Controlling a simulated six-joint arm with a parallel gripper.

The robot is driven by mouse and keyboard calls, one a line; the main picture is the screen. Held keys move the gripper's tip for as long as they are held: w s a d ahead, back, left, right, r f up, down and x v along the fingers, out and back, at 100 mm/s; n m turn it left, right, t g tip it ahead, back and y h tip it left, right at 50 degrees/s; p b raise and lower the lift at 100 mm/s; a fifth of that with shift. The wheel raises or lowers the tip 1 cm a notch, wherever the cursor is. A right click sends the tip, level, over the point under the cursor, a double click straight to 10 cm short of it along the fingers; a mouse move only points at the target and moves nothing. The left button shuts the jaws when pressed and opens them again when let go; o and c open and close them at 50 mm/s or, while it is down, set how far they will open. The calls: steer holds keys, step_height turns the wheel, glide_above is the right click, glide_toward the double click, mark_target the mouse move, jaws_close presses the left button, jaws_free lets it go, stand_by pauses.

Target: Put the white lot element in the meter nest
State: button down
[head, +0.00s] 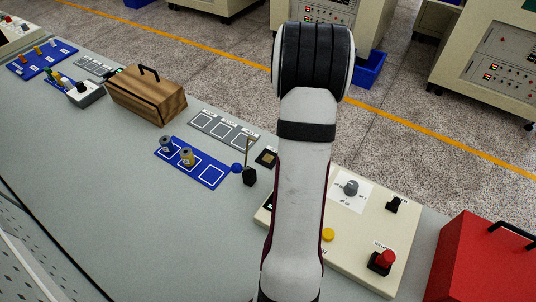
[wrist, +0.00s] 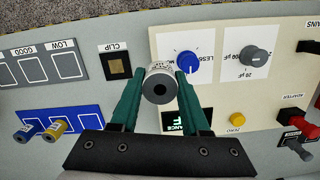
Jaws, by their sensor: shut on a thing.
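My gripper (wrist: 159,78) is shut on the white lot element (wrist: 158,71), a short cylinder with a dark round end facing the wrist camera. In the wrist view it shows over the upper left part of the cream meter panel (wrist: 222,97). In the head view my arm hides the gripper and the element. The panel shows there too (head: 345,240), partly behind my arm. It bears a blue knob, a grey knob and a yellow button. I cannot tell which part is the meter nest; my gripper and the element cover some of the panel.
Left of the panel lie a dark square marked CLIP (wrist: 115,66), a grey sorting mat (wrist: 35,68) and a blue mat (head: 211,174) bearing two other elements. A wooden box (head: 146,97) stands farther left. A red box (head: 480,262) stands right of the panel.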

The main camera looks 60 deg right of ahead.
steer(key=w+f, duration=0.1)
steer(key=w, duration=0.2)
steer(key=w+f, duration=0.2)
steer(key=w, duration=0.1)
steer(key=w+f, duration=0.2)
steer(key=w, duration=0.1)
steer(key=shift+a+f, duration=0.2)
steer(key=shift+a, duration=0.1)
steer(key=shift+w+f, duration=0.15)
steer(key=shift+f, duration=0.95)
steer(key=shift+w+f, duration=0.1)
steer(key=shift+f, duration=0.95)
steer(key=shift+f, duration=0.1)
steer(key=shift+c, duration=1.9)
jaws_free()
